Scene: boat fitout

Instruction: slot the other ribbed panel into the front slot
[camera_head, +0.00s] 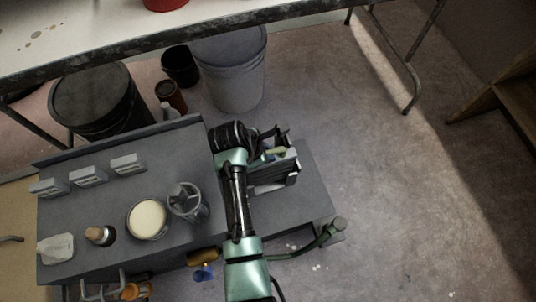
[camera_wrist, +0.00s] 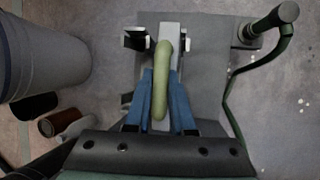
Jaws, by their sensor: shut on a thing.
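My gripper (camera_wrist: 160,104) has its blue fingers on both sides of a rounded green bar (camera_wrist: 162,78) and is shut on it. The bar looks like the top grip of a ribbed panel seen from above; its ribs are hidden. In the head view the same yellow-green piece (camera_head: 275,152) shows beside my gripper, over a grey slotted rack (camera_head: 276,178). I cannot tell whether the held panel is in a slot, and the front slot is not clear.
The bench (camera_head: 318,196) is bare right of the rack. To the left stand a metal holder (camera_head: 188,204), a cream-topped tin (camera_head: 147,220), a brush (camera_head: 99,236) and several small grey boxes (camera_head: 88,177). A grey bucket (camera_head: 232,75) stands behind.

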